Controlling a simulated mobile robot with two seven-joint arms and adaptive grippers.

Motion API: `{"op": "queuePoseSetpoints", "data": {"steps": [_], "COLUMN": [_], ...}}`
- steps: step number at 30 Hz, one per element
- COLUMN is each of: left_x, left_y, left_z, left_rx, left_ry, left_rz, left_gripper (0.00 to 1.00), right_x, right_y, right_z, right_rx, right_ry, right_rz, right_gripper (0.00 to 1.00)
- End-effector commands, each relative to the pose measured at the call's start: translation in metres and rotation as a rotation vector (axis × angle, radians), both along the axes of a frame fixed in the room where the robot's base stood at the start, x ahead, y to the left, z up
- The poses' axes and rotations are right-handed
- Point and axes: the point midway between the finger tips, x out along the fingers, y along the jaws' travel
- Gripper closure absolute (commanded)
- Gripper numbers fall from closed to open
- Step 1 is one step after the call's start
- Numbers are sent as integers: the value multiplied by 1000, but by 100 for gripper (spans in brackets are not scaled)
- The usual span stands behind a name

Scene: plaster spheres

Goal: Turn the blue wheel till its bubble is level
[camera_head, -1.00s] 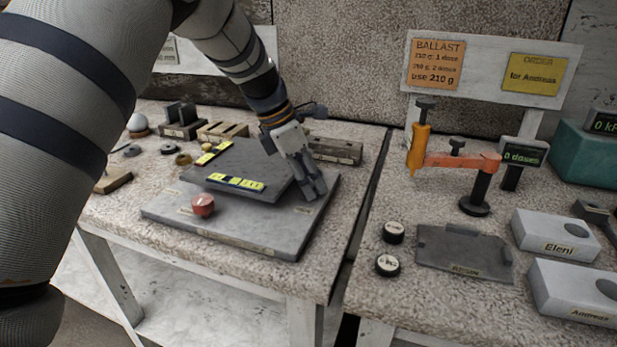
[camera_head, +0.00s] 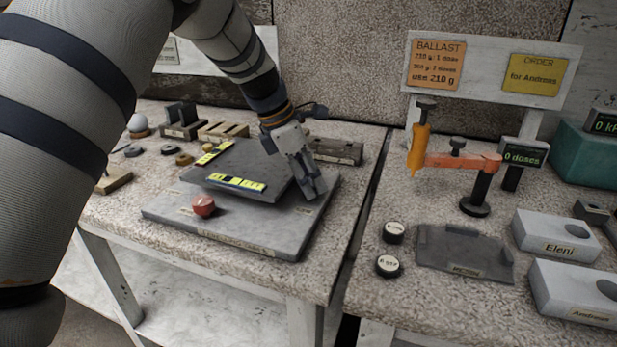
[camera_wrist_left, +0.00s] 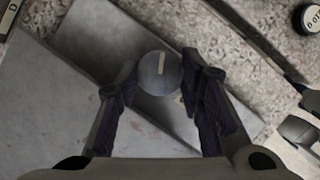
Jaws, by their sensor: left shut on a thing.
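My left gripper (camera_head: 313,192) reaches down at the right corner of a grey tilting plate (camera_head: 225,165) on a larger grey base slab (camera_head: 270,235). In the left wrist view its two fingers (camera_wrist_left: 160,85) are shut on a round wheel (camera_wrist_left: 158,73), which looks blue-grey with a pale mark on top. The fingers hide the wheel in the head view. Two yellow bubble vials, a front one (camera_head: 237,183) and a back one (camera_head: 214,153), lie on the plate. A dark patch shows in the front vial; its exact centring is too small to tell. My right gripper is out of view.
A red wheel (camera_head: 204,206) stands at the slab's front left. Small blocks and discs lie behind and left of the plate. Across a gap, the right table holds an orange dispenser (camera_head: 418,150), a dark tray (camera_head: 465,255) and two labelled blocks (camera_head: 555,235).

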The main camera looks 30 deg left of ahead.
Motion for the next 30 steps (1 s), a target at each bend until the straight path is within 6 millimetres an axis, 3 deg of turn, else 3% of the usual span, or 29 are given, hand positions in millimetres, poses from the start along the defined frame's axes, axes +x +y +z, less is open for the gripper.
{"op": "queuePoseSetpoints", "data": {"steps": [18, 19, 20, 30], "left_x": [0, 0, 0, -1], "left_y": [0, 0, 0, 1], "left_z": [-1, -1, -1, 4], "left_rx": [-1, -1, 0, 1], "left_ry": [2, 2, 1, -1], "left_rz": [-1, -1, 0, 0], "left_gripper": [93, 61, 57, 57], "right_x": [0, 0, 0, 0], "right_y": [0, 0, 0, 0], "right_z": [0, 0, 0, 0], "right_rx": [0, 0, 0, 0], "right_ry": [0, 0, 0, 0], "right_rz": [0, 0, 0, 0], "right_gripper": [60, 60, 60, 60]}}
